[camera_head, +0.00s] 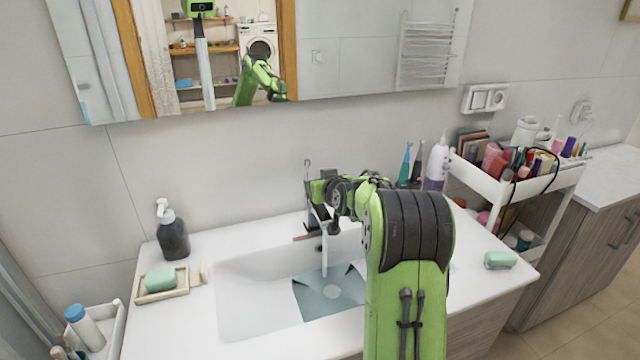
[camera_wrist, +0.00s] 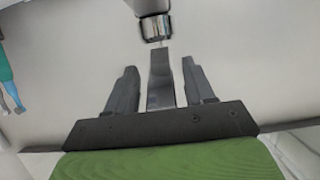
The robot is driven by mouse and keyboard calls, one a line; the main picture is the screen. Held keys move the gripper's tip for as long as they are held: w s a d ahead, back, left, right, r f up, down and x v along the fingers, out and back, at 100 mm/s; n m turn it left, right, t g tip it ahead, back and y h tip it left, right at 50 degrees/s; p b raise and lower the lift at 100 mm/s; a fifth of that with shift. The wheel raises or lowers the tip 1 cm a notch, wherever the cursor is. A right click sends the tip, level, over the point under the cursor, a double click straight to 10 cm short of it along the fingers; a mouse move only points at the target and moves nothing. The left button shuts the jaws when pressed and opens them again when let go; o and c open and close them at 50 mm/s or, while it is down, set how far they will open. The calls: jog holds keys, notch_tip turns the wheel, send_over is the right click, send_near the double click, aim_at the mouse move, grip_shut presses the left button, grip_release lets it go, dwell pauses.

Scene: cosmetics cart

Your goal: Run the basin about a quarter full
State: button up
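The white basin (camera_head: 245,285) is set in the counter. A thin stream of water (camera_head: 324,258) falls from the tap into it. An angular blue-grey patch of shallow water (camera_head: 318,304) covers part of the floor around the pale round drain (camera_head: 332,291). The chrome tap (camera_head: 309,180) stands behind the basin, partly hidden by my arm. In the wrist view, its metal lever (camera_wrist: 160,82) lies between the fingers of my gripper (camera_wrist: 159,70), with the round tap body (camera_wrist: 155,27) beyond. The fingers are apart, with gaps on both sides of the lever. My gripper (camera_head: 310,225) is at the tap.
A soap dispenser (camera_head: 172,232) and a soap dish (camera_head: 178,289) with green soap stand left of the basin. Toothbrushes and a white bottle (camera_head: 436,165) stand behind right. Another green soap (camera_head: 500,259) lies on the right counter, by a full cosmetics cart (camera_head: 487,186). A mirror hangs above.

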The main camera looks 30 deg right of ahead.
jog(key=shift+s, duration=0.1)
jog(key=v, duration=1.5)
jog(key=shift+s+r, duration=0.15)
jog(key=shift+s, duration=0.05)
jog(key=s+a+r+n+g+y+p, duration=0.1)
jog(key=s+a+g, duration=0.15)
jog(key=a, duration=0.45)
jog(key=s+a+n+g+y+p, duration=0.1)
jog(key=s+a+y, duration=0.15)
jog(key=a, duration=0.45)
jog(key=s+a+f+g, duration=0.1)
jog(key=s+a, duration=0.2)
jog(key=s, duration=0.3)
jog(key=s+a+f+g+p, duration=0.1)
jog(key=s+a+g, duration=0.1)
jog(key=s, duration=0.4)
jog(key=s+a+f+n+g+p, duration=0.1)
jog(key=s+a, duration=0.3)
jog(key=s, duration=0.3)
